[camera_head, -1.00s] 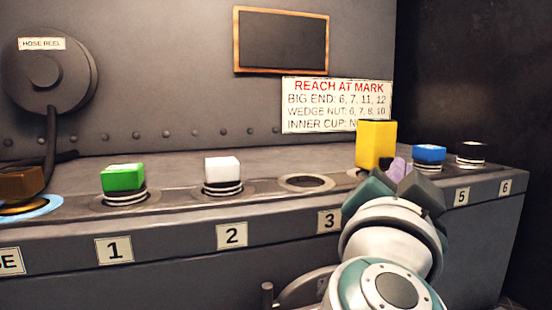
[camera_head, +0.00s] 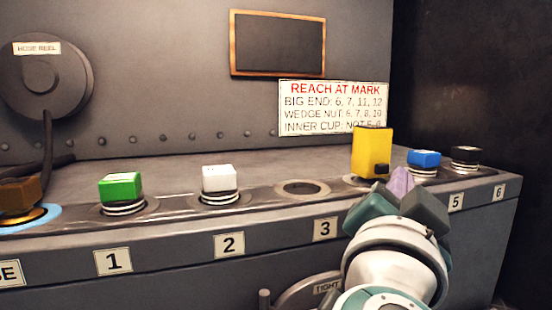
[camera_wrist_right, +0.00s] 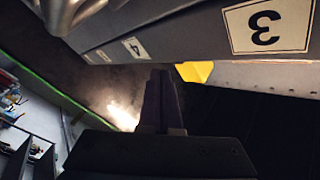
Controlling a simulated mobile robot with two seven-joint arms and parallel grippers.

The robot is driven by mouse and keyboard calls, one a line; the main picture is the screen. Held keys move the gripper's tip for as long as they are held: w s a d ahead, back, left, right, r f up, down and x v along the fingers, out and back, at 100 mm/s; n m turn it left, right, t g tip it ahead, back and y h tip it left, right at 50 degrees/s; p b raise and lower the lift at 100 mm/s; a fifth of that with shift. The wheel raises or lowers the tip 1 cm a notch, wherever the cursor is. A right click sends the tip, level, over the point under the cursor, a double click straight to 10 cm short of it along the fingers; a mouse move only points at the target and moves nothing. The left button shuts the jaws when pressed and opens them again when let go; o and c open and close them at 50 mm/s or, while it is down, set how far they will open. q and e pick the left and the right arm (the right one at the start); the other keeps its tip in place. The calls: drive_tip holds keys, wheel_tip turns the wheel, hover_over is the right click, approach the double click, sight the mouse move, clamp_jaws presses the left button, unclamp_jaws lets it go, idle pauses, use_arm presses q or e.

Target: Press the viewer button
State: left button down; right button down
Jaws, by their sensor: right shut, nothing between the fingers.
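A yellow upright block (camera_head: 372,147) stands on the ledge just right of the empty ring above label 3. A small dark knob (camera_head: 381,169) shows low on its near right side; I cannot tell for sure that it is the viewer button. My right gripper (camera_head: 402,185) is shut and empty, just in front of and below the block's right side. Whether its tip touches anything is unclear. In the right wrist view, the shut fingers (camera_wrist_right: 160,100) point toward the ledge's front face, and a yellow patch (camera_wrist_right: 195,72) shows beyond its edge. My left gripper is out of view.
Along the ledge (camera_head: 270,222) stand a brown block (camera_head: 20,195), a green block (camera_head: 120,186), a white block (camera_head: 218,178), a blue block (camera_head: 424,158) and a black block (camera_head: 466,155). An empty ring (camera_head: 302,189) lies mid-ledge. A sign (camera_head: 333,107) hangs behind.

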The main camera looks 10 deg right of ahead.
drive_tip(key=shift+s, duration=0.15)
drive_tip(key=s+p, duration=0.1)
drive_tip(key=s, duration=0.1)
drive_tip(key=s+p, duration=0.1)
drive_tip(key=s, duration=0.1)
drive_tip(key=s+p, duration=0.1)
drive_tip(key=shift+s+d, duration=0.25)
drive_tip(key=shift+s, duration=0.15)
idle(0.6)
idle(0.4)
